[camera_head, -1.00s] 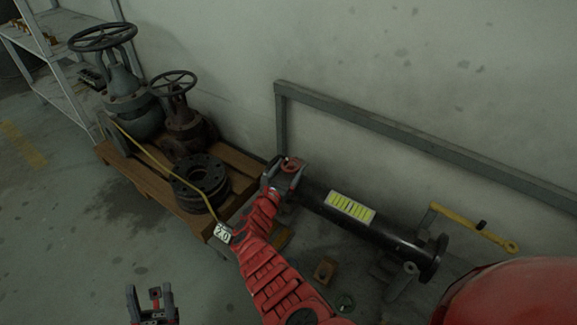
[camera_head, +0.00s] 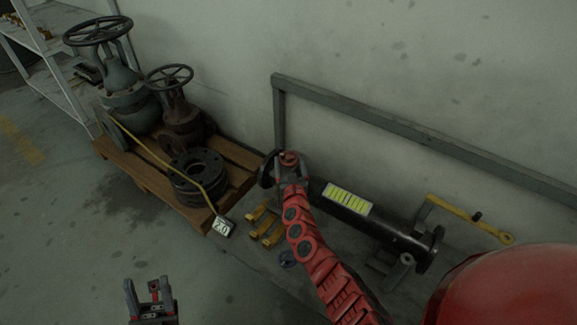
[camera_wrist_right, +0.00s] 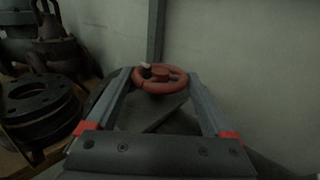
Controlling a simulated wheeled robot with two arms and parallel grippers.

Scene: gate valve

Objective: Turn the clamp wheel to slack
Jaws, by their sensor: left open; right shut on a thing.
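The red clamp wheel (camera_head: 289,157) sits at the left end of the black pipe (camera_head: 385,230), by the wall. In the right wrist view the wheel (camera_wrist_right: 160,78) shows as a small red ring with a hub and a pale knob on its left. My right gripper (camera_head: 290,165) is shut on it, with one finger at each side of the rim in the wrist view (camera_wrist_right: 160,82). The fingers hide part of the clamp below in the head view. My left gripper (camera_head: 150,297) is open and empty at the bottom left, well away from the wheel.
A wooden pallet (camera_head: 150,180) on the left bears two old valves and stacked black flanges (camera_head: 198,178). A tag (camera_head: 223,227) hangs from a yellow strap. Yellow blocks (camera_head: 264,228) lie near my right arm. A grey rail (camera_head: 420,138) runs along the wall. A yellow-handled bar (camera_head: 470,218) is at right.

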